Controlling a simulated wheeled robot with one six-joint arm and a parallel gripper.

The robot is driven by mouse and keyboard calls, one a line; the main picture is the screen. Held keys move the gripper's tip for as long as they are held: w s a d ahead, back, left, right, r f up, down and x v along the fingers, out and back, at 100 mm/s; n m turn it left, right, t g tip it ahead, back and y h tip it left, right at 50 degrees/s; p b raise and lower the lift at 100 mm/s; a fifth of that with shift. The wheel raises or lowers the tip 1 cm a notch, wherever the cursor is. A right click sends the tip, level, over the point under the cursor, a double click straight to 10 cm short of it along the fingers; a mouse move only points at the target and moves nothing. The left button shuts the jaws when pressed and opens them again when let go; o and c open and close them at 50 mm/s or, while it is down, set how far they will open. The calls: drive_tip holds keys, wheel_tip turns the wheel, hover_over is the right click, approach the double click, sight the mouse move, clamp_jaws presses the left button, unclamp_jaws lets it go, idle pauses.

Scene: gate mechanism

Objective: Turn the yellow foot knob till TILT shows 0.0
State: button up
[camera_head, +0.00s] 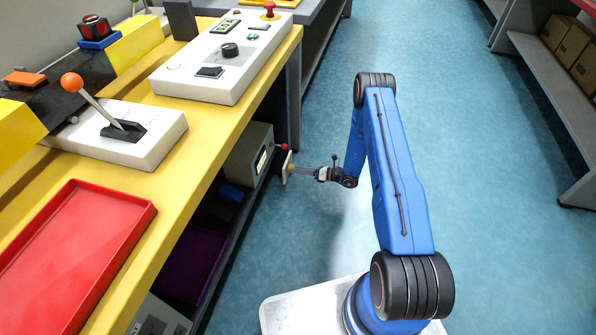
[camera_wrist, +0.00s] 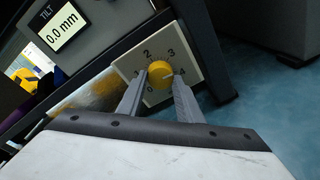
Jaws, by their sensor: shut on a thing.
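The yellow foot knob (camera_wrist: 160,75) sits on a pale square plate (camera_wrist: 133,66) with numbers around it. My gripper (camera_wrist: 159,84) is shut on the knob, one finger on each side. A pale mark on the knob points to the right, roughly toward the 4. The TILT display (camera_wrist: 60,27) at upper left reads 0.0 mm. In the head view the plate (camera_head: 287,166) stands at the side of the bench, and my gripper (camera_head: 300,171) reaches it from the right. The knob itself is too small to make out there.
A grey box with a display (camera_head: 249,154) is on the shelf under the yellow bench. On the bench are a red tray (camera_head: 75,250), an orange-knobbed lever (camera_head: 73,84) and a white control panel (camera_head: 225,62). The blue floor to the right is clear.

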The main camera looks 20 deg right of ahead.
drive_tip(key=o, duration=1)
drive_tip(key=shift+o, duration=0.2)
drive_tip(key=shift+d, duration=0.1)
drive_tip(key=v, duration=1.7)
drive_tip(key=shift+s+d, duration=0.1)
drive_tip(key=shift+d, duration=0.05)
